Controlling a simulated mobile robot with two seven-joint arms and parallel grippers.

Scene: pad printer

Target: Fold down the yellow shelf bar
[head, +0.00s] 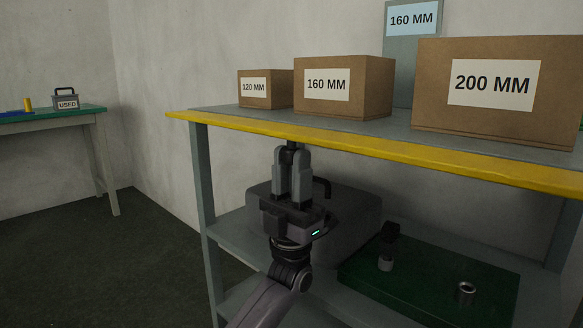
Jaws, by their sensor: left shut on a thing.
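The yellow shelf bar (375,151) runs along the front edge of the upper shelf (408,129) in the head view, from the left corner to the right edge of the picture. It lies about level with the shelf top. My left gripper (292,152) is below the bar, left of its middle, with its fingers pointing up. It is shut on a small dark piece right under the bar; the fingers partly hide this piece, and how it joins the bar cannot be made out. My right gripper is not in view.
Boxes marked 120 MM (265,101), 160 MM (370,88) and 200 MM (560,95) stand on the upper shelf. Below are a grey case (352,212) with a dark handle, and a green mat (425,290) with small parts. A green-topped table (90,111) stands at left.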

